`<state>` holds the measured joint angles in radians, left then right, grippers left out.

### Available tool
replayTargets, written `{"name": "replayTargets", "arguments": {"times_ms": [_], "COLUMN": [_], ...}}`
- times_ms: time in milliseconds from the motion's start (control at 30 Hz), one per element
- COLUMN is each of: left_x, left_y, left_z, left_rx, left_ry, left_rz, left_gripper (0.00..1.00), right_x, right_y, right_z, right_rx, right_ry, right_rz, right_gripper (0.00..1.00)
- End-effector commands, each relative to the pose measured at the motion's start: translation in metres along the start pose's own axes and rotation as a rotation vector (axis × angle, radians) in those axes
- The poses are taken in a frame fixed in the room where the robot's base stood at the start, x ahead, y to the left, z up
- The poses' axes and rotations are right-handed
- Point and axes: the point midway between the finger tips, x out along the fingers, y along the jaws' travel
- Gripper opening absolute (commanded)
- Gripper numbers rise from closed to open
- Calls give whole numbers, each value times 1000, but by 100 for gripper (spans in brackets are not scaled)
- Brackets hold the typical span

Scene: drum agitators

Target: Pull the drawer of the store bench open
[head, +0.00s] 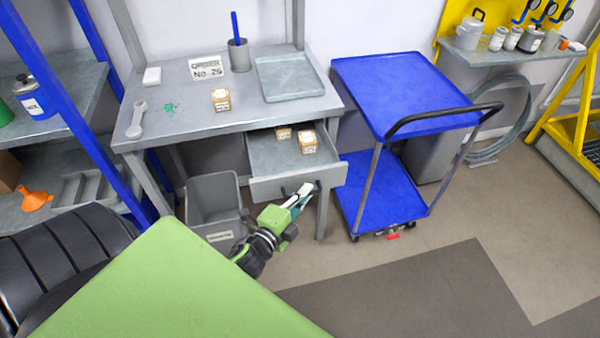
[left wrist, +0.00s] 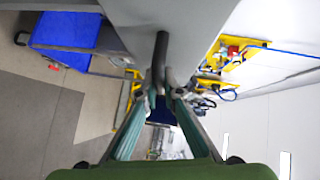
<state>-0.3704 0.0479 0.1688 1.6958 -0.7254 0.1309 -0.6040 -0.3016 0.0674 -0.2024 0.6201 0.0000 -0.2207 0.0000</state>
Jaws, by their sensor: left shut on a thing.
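The store bench (head: 185,117) is a grey metal table at the upper left of the head view. Its drawer (head: 270,189) stands pulled out from under the right part of the top, and two small labelled boxes (head: 307,143) show inside. My left gripper (head: 303,192) is at the drawer front and shut on the drawer's dark handle. In the left wrist view the handle (left wrist: 161,48) runs down between the two fingers (left wrist: 158,95), close to the grey drawer front. My right gripper is not in view.
A blue cart (head: 400,95) with a black push bar stands right of the bench. A grey bin (head: 213,205) stands on the floor below the bench, left of the drawer. A blue-post shelf (head: 105,150) is at the left. Floor at the lower right is clear.

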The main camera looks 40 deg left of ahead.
Motion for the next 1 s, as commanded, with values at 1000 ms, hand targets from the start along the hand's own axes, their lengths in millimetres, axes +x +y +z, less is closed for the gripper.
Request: {"name": "replayTargets", "arguments": {"times_ms": [1000], "left_x": [-36], "left_y": [12], "left_z": [-35], "left_rx": [0], "left_ry": [-1], "left_rz": [3], "left_gripper": [15], "right_x": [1], "right_y": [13], "right_z": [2], "right_rx": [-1], "right_ry": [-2], "right_rz": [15], "right_gripper": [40]}}
